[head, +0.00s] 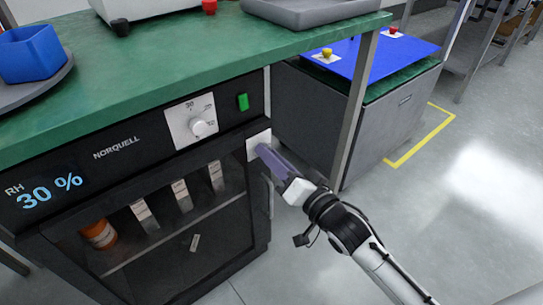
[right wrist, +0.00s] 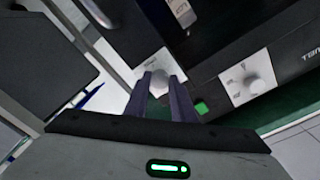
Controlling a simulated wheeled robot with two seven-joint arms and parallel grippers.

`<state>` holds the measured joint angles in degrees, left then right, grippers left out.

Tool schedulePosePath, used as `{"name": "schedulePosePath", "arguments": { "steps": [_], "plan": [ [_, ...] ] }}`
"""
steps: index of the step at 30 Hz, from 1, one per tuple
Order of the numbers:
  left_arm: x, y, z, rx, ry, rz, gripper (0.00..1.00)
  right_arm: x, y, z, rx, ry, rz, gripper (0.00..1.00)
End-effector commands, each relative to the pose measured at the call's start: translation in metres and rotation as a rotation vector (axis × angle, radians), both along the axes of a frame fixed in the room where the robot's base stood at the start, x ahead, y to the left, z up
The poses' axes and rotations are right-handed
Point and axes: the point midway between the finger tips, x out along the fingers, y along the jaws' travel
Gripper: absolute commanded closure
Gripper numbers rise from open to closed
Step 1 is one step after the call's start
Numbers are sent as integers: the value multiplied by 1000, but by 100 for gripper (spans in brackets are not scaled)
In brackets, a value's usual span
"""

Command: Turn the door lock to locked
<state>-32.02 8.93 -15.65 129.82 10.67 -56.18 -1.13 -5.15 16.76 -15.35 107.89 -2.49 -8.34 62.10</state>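The door lock is a small pale plate (head: 258,140) with a turning piece, at the upper right of the dark cabinet's glass door (head: 195,235). In the right wrist view the light grey lock piece (right wrist: 159,86) sits between my fingertips, in front of its plate (right wrist: 150,67). My right gripper (head: 264,152) reaches in from the lower right. Its purple fingers (right wrist: 161,80) are close together on either side of the lock piece and look shut on it. The fingers hide much of the lock in the head view, so its exact angle is unclear. My left gripper is not in view.
A white dial (head: 197,127) and green switch (head: 243,102) are on the panel beside the lock. The display (head: 50,190) reads RH 30 %. Bottles and boxes stand behind the glass. A grey cabinet (head: 395,130) stands to the right; open floor lies at lower right.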

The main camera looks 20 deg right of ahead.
Motion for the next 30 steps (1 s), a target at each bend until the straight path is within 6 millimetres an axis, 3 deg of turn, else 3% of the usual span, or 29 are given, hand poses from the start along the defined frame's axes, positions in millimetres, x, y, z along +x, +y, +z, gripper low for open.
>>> {"name": "schedulePosePath", "arguments": {
  "steps": [2,14,30],
  "plan": [
    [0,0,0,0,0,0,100,0,0,0,0,0,0,100],
    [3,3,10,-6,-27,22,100,0,0,2,-74,-26,-1,99],
    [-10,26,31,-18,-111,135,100,0,-1,2,-506,-182,-1,99]
  ]
}}
